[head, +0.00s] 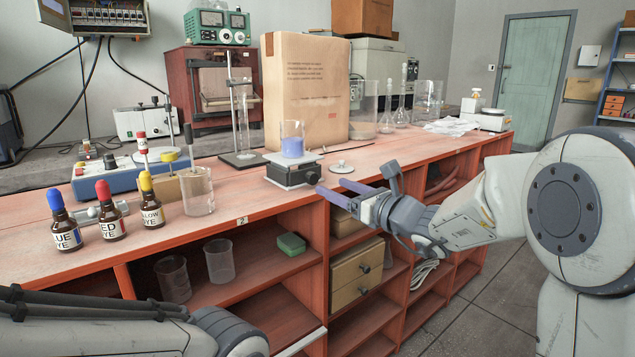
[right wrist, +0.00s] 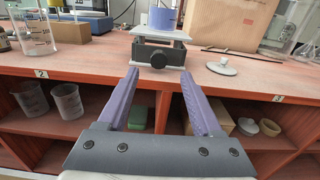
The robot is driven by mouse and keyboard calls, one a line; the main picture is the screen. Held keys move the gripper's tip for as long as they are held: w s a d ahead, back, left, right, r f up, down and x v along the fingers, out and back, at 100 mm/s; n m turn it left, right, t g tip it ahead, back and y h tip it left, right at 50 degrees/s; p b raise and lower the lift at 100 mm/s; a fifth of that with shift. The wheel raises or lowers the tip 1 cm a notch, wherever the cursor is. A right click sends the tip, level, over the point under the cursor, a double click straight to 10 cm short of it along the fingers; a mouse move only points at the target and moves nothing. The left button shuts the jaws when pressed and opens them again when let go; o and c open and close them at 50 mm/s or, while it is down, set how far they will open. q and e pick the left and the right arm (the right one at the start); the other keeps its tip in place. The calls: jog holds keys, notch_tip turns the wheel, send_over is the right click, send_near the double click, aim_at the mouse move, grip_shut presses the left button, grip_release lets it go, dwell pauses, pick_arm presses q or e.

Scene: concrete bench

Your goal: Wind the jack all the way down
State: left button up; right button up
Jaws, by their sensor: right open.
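The jack (head: 284,177) is a small dark lab jack with a light top plate, standing near the front edge of the bench. Its black knob (right wrist: 158,60) faces my right gripper. A beaker of blue liquid (head: 292,148) stands upright on the top plate; its lower part also shows in the right wrist view (right wrist: 162,18). My right gripper (head: 332,188) is open and empty, with purple fingers pointing at the jack. In the right wrist view the knob lies beyond and between the fingertips (right wrist: 158,73), apart from them. My left gripper is out of view.
A white lid-like piece (head: 341,168) lies right of the jack. A ring stand (head: 243,157) and a large cardboard box (head: 305,85) stand behind it. A beaker (head: 198,192) and dye bottles (head: 110,212) stand at left. Open shelves (head: 280,235) lie below the bench edge.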

aim_at(315, 179)
jog(key=x, duration=0.7)
jog(key=shift+w+a, duration=0.1)
jog(key=shift+a, duration=0.05)
grip_shut()
jog(key=n+b, duration=0.1)
jog(key=b, duration=0.2)
jog(key=n+b, duration=0.2)
jog(key=b, duration=0.1)
jog(key=shift+f, duration=0.3)
jog(key=shift+r+n+b, duration=0.15)
jog(key=shift+n+b, duration=0.35)
jog(key=shift+b, duration=0.2)
jog(key=shift+r, duration=0.15)
